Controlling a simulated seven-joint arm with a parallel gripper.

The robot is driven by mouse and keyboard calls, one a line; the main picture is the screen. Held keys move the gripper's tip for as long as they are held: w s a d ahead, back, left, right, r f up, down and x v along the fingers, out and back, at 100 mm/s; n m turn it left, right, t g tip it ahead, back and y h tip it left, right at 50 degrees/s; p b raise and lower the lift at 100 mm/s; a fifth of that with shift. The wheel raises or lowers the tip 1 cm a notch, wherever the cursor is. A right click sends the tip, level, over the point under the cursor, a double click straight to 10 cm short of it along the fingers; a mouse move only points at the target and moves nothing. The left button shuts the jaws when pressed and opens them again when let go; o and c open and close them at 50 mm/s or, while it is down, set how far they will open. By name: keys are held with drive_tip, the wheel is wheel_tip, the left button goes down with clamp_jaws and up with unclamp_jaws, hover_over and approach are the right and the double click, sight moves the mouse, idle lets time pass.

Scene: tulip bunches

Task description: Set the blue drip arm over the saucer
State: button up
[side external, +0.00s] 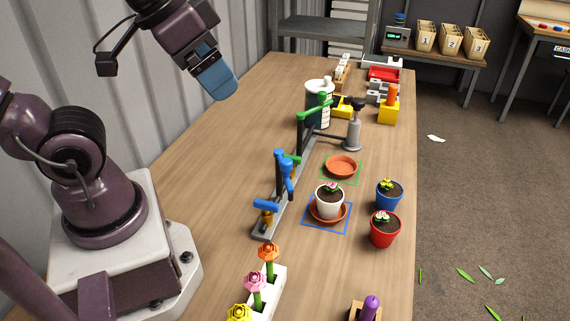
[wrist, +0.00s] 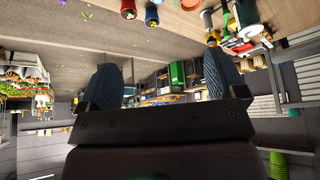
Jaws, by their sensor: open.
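The blue drip arm (side external: 285,162) sits on a dark post on the grey rail (side external: 263,228), its blue end pointing down beside the post. A blue handle (side external: 266,205) is lower on the same rail. A terracotta saucer (side external: 325,215) on a blue-outlined square holds a white pot (side external: 329,201) with a plant, to the right of the blue arm. A second saucer (side external: 341,166) is empty on a green-outlined square. My gripper (side external: 221,88) is raised above the table, left of the rail and apart from it. In the wrist view my gripper (wrist: 160,84) is open and empty.
A green drip arm (side external: 313,107) stands farther back near a white-and-dark tank (side external: 318,100). Blue (side external: 389,197) and red (side external: 384,231) plant pots stand near the right table edge. A flower holder (side external: 266,298) is at the front. The table left of the rail is clear.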

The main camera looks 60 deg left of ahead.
sight(286, 160)
drive_tip(key=shift+f, duration=0.1)
drive_tip(key=c, duration=0.4)
drive_tip(key=w+f+g, duration=0.1)
drive_tip(key=w, duration=0.1)
drive_tip(key=w+f+m+g, duration=0.1)
drive_tip(key=w+f+g, duration=0.1)
drive_tip(key=w, duration=0.1)
drive_tip(key=w+f+g, duration=0.1)
drive_tip(key=w+f, duration=0.1)
drive_tip(key=w, duration=0.1)
drive_tip(key=shift+w+d+f+g, duration=0.15)
drive_tip(key=shift+w+d+g, duration=0.05)
drive_tip(key=shift+g, duration=0.2)
drive_tip(key=shift+c, duration=1.4)
drive_tip(key=w+f, duration=0.1)
drive_tip(key=f, duration=0.3)
drive_tip(key=w+f+m, duration=0.1)
drive_tip(key=f, duration=0.4)
drive_tip(key=w+f+m, duration=0.1)
drive_tip(key=f, duration=0.3)
drive_tip(key=shift+f+g, duration=0.15)
drive_tip(key=shift+g, duration=0.25)
clamp_jaws()
